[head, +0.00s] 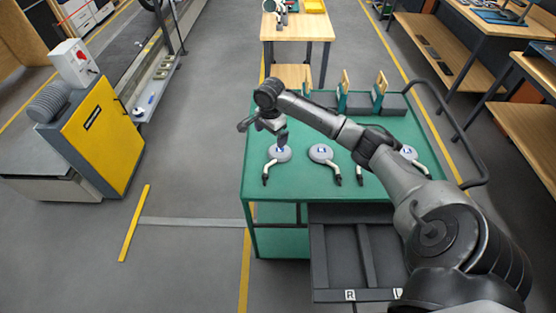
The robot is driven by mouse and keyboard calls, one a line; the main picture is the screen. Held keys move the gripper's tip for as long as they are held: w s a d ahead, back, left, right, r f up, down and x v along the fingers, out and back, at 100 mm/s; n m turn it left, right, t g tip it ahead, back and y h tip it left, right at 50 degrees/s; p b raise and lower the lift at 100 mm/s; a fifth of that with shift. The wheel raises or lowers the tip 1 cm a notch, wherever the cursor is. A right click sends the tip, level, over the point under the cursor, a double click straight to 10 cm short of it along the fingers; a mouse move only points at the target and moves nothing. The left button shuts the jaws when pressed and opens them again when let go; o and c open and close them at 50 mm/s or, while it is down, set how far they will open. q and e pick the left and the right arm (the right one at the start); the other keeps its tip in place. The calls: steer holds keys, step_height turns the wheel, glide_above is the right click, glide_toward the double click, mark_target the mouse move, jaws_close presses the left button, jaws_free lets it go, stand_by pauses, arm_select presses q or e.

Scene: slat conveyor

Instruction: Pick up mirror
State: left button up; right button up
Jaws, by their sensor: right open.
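Several mirrors with round grey heads and bent dark-tipped stems lie in a row on the green cart top (300,190). The leftmost mirror (283,155) is partly covered by my gripper. A second mirror (321,152), marked with an L, lies to its right. Further right, a third mirror (360,174) is mostly hidden behind my arm, and a fourth mirror (410,153) shows partly beside it. My right gripper (281,139) is open and points down over the leftmost mirror's head. Whether it touches that mirror I cannot tell. My left gripper is out of view.
Grey blocks with upright wooden and green pieces (345,95) stand along the cart's back edge. A dark divided tray (335,262), marked R and L, sticks out at the cart's front. A yellow machine (100,135) stands left. The floor between is clear.

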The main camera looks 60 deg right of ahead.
glide_above(272, 158)
steer(key=f, duration=0.6)
steer(key=shift+a+f+b, duration=0.25)
steer(key=shift+f+b, duration=0.05)
steer(key=shift+f, duration=0.65)
steer(key=f+b, duration=0.1)
steer(key=f, duration=0.3)
steer(key=shift+d, duration=0.2)
steer(key=shift+f, duration=0.45)
